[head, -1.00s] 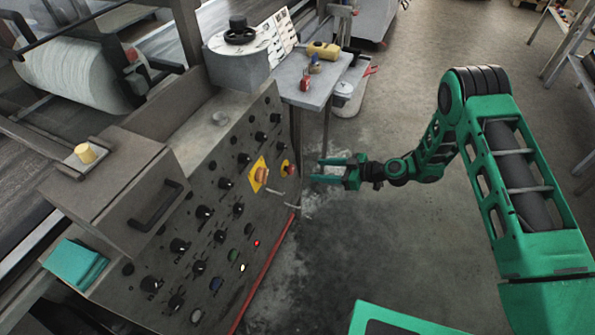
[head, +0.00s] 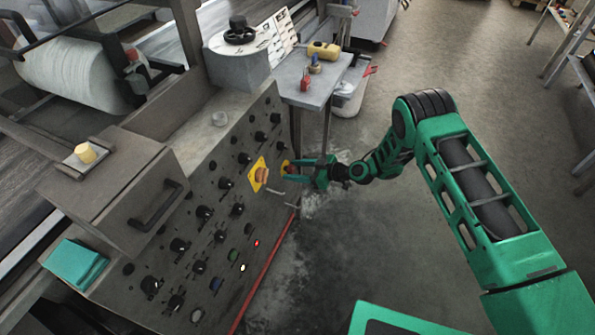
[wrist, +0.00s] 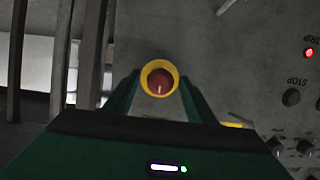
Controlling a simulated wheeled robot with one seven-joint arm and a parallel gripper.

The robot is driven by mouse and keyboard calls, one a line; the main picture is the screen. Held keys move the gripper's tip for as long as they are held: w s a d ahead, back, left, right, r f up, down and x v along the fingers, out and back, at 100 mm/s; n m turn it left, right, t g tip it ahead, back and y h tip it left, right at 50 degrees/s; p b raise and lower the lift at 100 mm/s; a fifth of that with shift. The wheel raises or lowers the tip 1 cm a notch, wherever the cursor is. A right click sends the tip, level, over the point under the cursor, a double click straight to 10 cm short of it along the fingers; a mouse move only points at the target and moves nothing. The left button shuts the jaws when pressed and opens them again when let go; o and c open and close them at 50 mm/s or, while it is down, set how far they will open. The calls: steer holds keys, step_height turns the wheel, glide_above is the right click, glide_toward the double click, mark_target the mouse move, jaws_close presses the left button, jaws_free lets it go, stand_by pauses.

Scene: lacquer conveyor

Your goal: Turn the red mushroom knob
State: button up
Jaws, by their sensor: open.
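The red mushroom knob (wrist: 160,82) sits in a yellow ring (wrist: 146,73) in the wrist view, centred between the two green fingers of my gripper (wrist: 160,90). In the head view the knob (head: 288,168) is at the right end of the sloping control panel, partly hidden by the fingers. My gripper (head: 294,170) is open there, its fingertips pointing left at the panel on either side of the knob. I cannot tell whether the fingers touch it.
An orange knob on a yellow square plate (head: 259,173) stands just left of the red one. The panel (head: 165,215) carries several black knobs and lit buttons. A bent metal handle (head: 281,200) sits below.

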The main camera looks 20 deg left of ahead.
steer(key=shift+c, duration=0.4)
steer(key=c, duration=1)
steer(key=shift+o, duration=0.2)
steer(key=shift+d, duration=0.35)
steer(key=shift+a, duration=0.15)
steer(key=shift+w+a, duration=0.1)
steer(key=shift+a, duration=0.05)
steer(key=shift+w+m+g, duration=0.1)
steer(key=shift+m+g, duration=0.2)
steer(key=shift+m, duration=0.8)
steer(key=shift+m+g+y, duration=0.3)
steer(key=shift+m+g, duration=0.3)
steer(key=shift+m, duration=1.2)
steer(key=shift+w, duration=0.1)
